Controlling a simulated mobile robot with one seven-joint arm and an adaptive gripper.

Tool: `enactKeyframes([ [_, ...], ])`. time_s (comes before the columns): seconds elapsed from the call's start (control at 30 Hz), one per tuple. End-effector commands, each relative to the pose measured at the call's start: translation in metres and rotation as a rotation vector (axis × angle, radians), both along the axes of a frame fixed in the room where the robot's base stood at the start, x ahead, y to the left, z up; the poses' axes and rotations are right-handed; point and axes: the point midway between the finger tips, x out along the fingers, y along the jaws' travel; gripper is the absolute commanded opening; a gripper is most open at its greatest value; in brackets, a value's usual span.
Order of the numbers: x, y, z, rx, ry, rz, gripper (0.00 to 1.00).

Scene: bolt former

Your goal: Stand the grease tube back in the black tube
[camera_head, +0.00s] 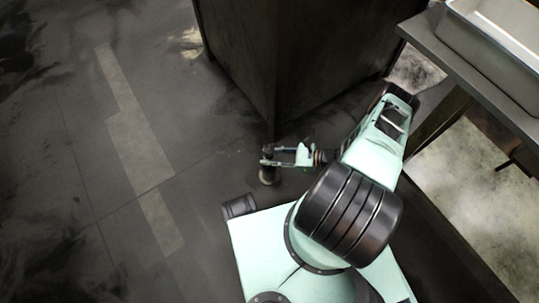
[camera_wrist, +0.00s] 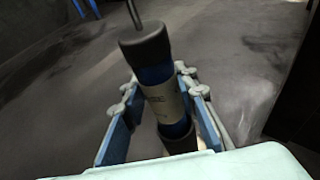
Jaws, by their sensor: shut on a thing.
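The grease tube (camera_wrist: 158,95) has a blue body, a pale label, dark ends and a thin nozzle at the top of the wrist view. My gripper (camera_wrist: 157,88) is shut on its body, with a blue-padded finger on each side. In the head view my gripper (camera_head: 269,162) reaches left from the arm and holds the tube (camera_head: 267,175), seen small and dark, over the floor.
A dark cabinet (camera_head: 295,60) stands just behind my gripper. A bench (camera_head: 470,75) with a pale metal tray (camera_head: 497,40) is at the right. Open grey floor (camera_head: 80,150) lies to the left. Blue legs (camera_wrist: 84,8) show far off in the wrist view.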

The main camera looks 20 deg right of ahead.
Motion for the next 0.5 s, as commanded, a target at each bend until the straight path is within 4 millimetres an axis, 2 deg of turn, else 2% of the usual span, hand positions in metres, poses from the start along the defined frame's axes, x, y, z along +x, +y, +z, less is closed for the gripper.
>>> enactKeyframes([
  [0.5,0.0,0.0,-0.015,0.003,-0.001,0.0,0.0],
])
